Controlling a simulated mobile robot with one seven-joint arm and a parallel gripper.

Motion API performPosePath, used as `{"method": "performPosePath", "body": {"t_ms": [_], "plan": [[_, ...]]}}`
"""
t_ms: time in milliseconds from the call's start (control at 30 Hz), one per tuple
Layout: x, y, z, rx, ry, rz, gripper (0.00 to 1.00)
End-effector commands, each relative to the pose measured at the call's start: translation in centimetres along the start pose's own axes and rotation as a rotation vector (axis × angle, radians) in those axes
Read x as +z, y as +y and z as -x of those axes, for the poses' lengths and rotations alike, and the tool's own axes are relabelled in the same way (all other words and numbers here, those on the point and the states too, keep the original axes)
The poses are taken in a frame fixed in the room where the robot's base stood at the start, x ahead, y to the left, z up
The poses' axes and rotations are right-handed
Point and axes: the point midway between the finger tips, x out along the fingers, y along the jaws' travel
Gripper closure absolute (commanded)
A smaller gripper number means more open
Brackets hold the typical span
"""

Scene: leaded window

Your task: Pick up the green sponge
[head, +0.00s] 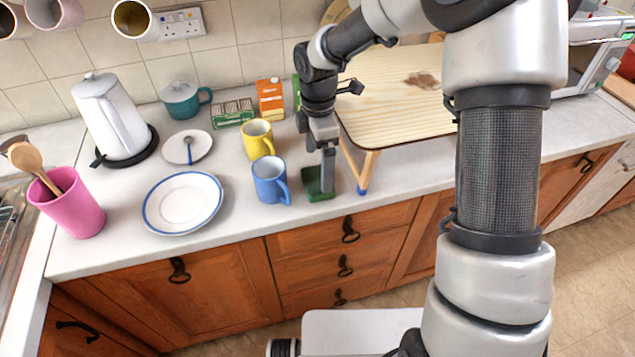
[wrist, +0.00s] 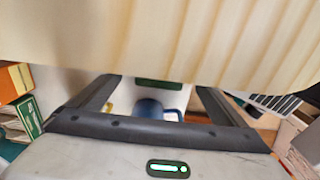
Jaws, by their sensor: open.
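The green sponge (head: 313,183) lies on the worktop near its front edge, just right of the blue mug. My gripper (head: 327,185) points down at it, with its fingers overlapping the sponge in the head view. In the wrist view, a dark green strip (wrist: 158,83), which looks like the sponge, shows between the tips of my spread fingers. My gripper is open. Whether the fingers touch the sponge cannot be told.
The blue mug (head: 270,182) stands close left of the sponge, with a yellow mug (head: 258,139) behind it. A raised wooden board (head: 400,95) on legs stands close right and fills the upper wrist view. A plate (head: 183,203) lies farther left.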

Motion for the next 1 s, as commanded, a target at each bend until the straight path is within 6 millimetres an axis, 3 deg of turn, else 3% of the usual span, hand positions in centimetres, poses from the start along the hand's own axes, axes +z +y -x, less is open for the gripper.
{"method": "performPosePath", "body": {"t_ms": [267,567,833,1000], "plan": [[-0.3,-0.2,-4.1,-0.004,0.0,0.0,0.04],[-0.2,-0.2,-4.6,-0.001,0.0,0.0,0.04],[-0.2,-0.2,-4.6,-0.001,0.0,0.0,0.47],[-0.2,-0.1,-4.6,-0.001,0.0,0.0,0.47]]}}
